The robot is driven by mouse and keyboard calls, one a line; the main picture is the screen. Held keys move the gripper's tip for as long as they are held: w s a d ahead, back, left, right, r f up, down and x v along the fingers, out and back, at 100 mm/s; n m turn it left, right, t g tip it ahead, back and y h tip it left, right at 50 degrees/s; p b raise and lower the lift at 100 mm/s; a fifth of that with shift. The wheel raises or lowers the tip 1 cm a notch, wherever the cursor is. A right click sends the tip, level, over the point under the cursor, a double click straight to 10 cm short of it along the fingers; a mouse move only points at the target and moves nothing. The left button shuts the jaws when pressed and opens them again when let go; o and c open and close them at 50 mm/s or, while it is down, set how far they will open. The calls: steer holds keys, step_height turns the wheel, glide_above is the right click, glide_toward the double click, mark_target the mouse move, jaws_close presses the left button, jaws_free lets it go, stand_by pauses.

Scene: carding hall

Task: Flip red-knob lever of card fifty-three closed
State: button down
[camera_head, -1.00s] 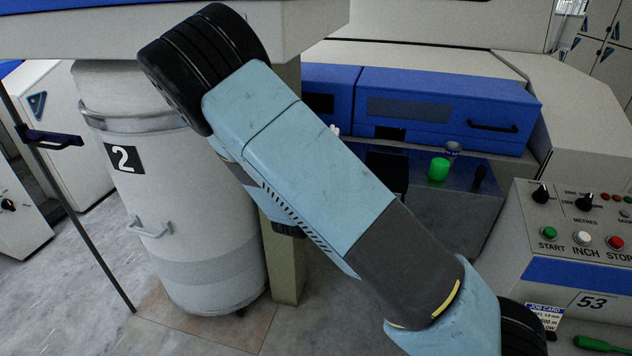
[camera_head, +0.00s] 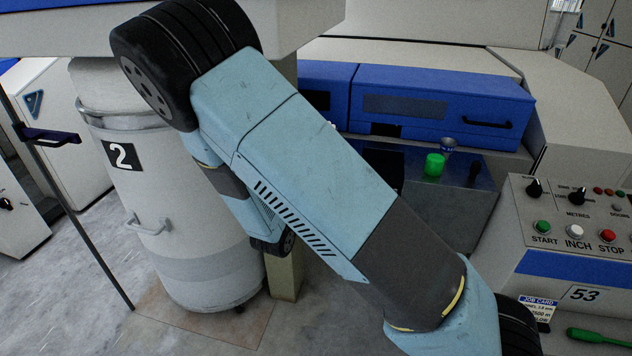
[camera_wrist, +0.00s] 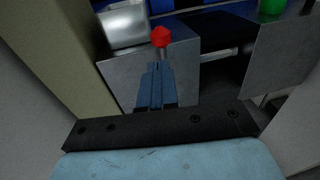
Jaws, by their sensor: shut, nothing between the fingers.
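The red knob (camera_wrist: 160,36) shows in the wrist view on a short pale stem, in front of a grey metal housing (camera_wrist: 185,75). My gripper (camera_wrist: 157,68) is shut and empty, its two blue-grey fingers side by side. The fingertips lie just below the knob in the picture; I cannot tell whether they touch the stem. In the head view my arm hides the knob and the gripper. The card's control panel (camera_head: 560,262), marked 53, stands at the right of the head view.
A pale can (camera_head: 195,240) marked 2 and a thin dark post (camera_head: 85,240) stand at the left. A green pot (camera_head: 434,165) sits on the dark shelf below the blue covers (camera_head: 440,105). A beige post (camera_wrist: 75,50) stands close left of the gripper. A green-handled tool (camera_head: 598,336) lies front right.

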steer(key=v, duration=0.6)
steer(key=shift+f, duration=0.15)
steer(key=s+d+r+m+g+h, duration=0.1)
steer(key=s+d+r+m+g, duration=0.4)
steer(key=d+m, duration=0.45)
steer(key=s+d+r+m+g+h, duration=0.1)
steer(key=s+d+r+m+g, duration=0.2)
steer(key=d+r+m+g, duration=0.65)
steer(key=s+d+r+m+t+y, duration=0.1)
steer(key=s+r+m+t+y, duration=0.1)
steer(key=s+r+m+y, duration=0.3)
steer(key=s+d+r+m+t+y, duration=0.2)
steer(key=s+r+m+y, duration=0.2)
steer(key=s+r+m, duration=0.2)
steer(key=shift+s+d+r+m+y, duration=0.35)
steer(key=shift+s+r, duration=0.7)
steer(key=shift+s, duration=1.1)
steer(key=shift+a+t, duration=0.1)
steer(key=shift+t, duration=0.15)
